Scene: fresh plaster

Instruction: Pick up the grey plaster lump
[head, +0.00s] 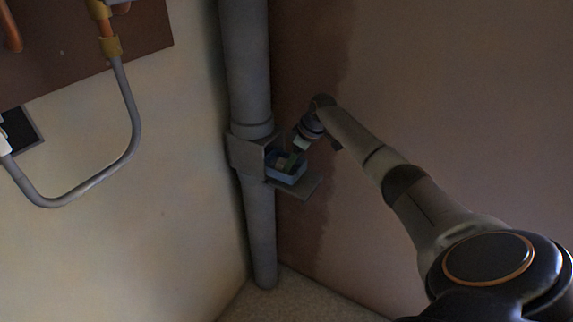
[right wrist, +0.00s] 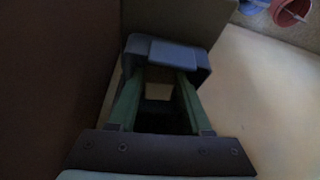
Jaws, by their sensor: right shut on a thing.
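In the head view my right gripper (head: 291,162) reaches down into a small blue box (head: 287,178) beside the grey pipe. In the right wrist view its green fingers (right wrist: 157,98) go in under the blue-grey rim of the box (right wrist: 174,54). A small pale block (right wrist: 158,90) shows between the fingertips, and the jaws are shut on it. I take it for the plaster lump, though it looks tan in this dim light and most of it is hidden. My left gripper is not in view.
The box rests on a small grey shelf (head: 304,188) beside a thick vertical pipe (head: 246,70) in the wall corner. A bent grey conduit (head: 130,130) runs down the left wall. A red bucket (right wrist: 290,10) stands at the top right of the wrist view.

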